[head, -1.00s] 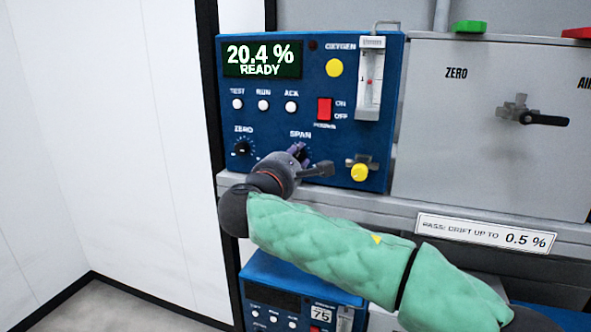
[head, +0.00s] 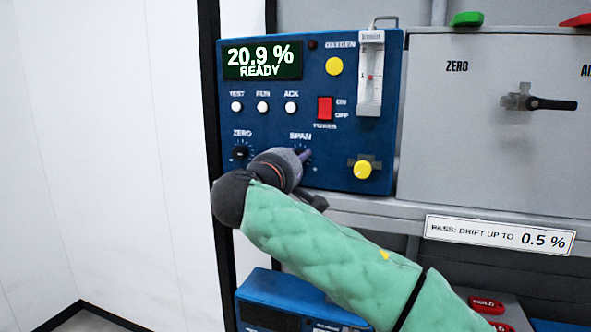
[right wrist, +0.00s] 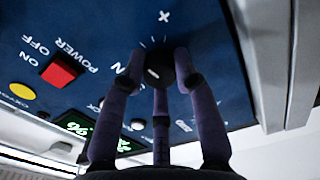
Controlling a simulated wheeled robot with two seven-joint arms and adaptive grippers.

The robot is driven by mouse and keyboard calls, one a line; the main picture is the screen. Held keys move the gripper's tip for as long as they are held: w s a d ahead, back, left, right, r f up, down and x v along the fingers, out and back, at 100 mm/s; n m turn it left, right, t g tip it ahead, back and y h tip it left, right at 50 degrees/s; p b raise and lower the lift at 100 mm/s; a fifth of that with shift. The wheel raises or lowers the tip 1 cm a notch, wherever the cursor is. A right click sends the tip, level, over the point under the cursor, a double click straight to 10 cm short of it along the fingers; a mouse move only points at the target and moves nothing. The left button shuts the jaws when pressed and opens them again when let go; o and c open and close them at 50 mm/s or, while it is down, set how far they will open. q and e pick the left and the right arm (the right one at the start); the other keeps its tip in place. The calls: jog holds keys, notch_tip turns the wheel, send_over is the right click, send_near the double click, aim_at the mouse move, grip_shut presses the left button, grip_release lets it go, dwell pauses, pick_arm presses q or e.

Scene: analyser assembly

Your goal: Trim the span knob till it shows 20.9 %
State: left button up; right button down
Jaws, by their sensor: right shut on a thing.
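The blue oxygen analyser (head: 330,160) stands on a shelf, its display (head: 262,60) reading 20.9 % READY. My right gripper (head: 304,156) is at the SPAN knob, which it mostly hides in the head view. In the right wrist view the black span knob (right wrist: 157,70) sits between the purple fingers of the right gripper (right wrist: 158,76), which are shut on it. The display (right wrist: 88,130) shows only partly there, behind a finger. My left gripper is not in view.
The ZERO knob (head: 241,151) is just left of my right wrist. A yellow knob (head: 363,169) and red power switch (head: 325,107) are nearby. A grey panel (head: 480,150) with a black-handled valve (head: 540,103) stands at right. A label (head: 499,235) reads PASS: DRIFT UP TO 0.5 %.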

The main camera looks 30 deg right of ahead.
jog(key=shift+w+f+m+b, duration=0.1)
jog(key=shift+f+m+b, duration=0.1)
jog(key=shift+m+b, duration=0.3)
jog(key=shift+m, duration=0.3)
jog(key=c, duration=0.9)
grip_release()
jog(key=shift+r, duration=0.1)
jog(key=shift+c, duration=0.2)
jog(key=v, duration=1.2)
